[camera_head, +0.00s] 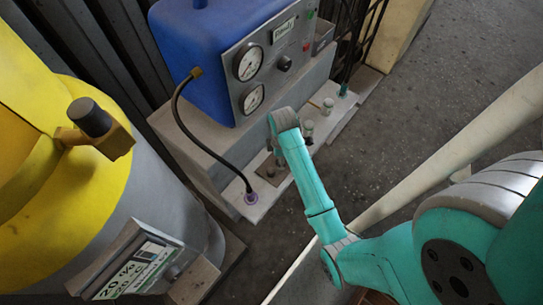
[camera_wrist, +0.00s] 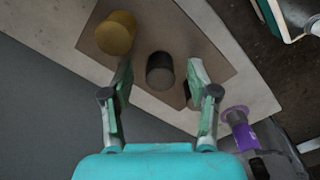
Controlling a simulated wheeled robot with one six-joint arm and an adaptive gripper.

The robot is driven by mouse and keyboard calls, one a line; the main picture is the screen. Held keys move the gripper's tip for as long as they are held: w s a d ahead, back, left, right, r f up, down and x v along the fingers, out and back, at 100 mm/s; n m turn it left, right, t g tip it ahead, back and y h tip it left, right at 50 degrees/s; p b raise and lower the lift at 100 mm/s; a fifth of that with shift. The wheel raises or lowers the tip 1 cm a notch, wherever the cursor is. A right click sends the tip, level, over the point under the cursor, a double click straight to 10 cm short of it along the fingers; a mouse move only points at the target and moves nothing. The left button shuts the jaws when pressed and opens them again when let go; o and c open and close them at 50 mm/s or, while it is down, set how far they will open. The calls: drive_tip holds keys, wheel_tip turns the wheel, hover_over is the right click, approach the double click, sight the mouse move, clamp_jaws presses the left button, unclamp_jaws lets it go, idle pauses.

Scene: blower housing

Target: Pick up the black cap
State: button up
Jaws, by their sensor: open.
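The black cap (camera_wrist: 160,72), a short dark cylinder, stands on a brown plate (camera_wrist: 200,30) in the wrist view. My gripper (camera_wrist: 160,82) is open, with one finger on each side of the cap in the picture. I see no contact, and I cannot tell how far the fingertips are above the cap. In the head view my gripper (camera_head: 277,150) is over the pale ledge in front of the blue machine. The cap cannot be made out clearly there.
A brass-coloured cylinder (camera_wrist: 116,33) stands near the left finger. A purple-ringed fitting (camera_wrist: 238,118) is right of the right finger. The blue machine (camera_head: 195,50) with gauges rises behind the ledge; a black hose (camera_head: 181,110) runs down. A yellow-topped tank (camera_head: 60,190) stands left.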

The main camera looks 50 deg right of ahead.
drive_tip(key=shift+f, duration=0.3)
drive_tip(key=c, duration=1)
drive_tip(key=shift+c, duration=0.2)
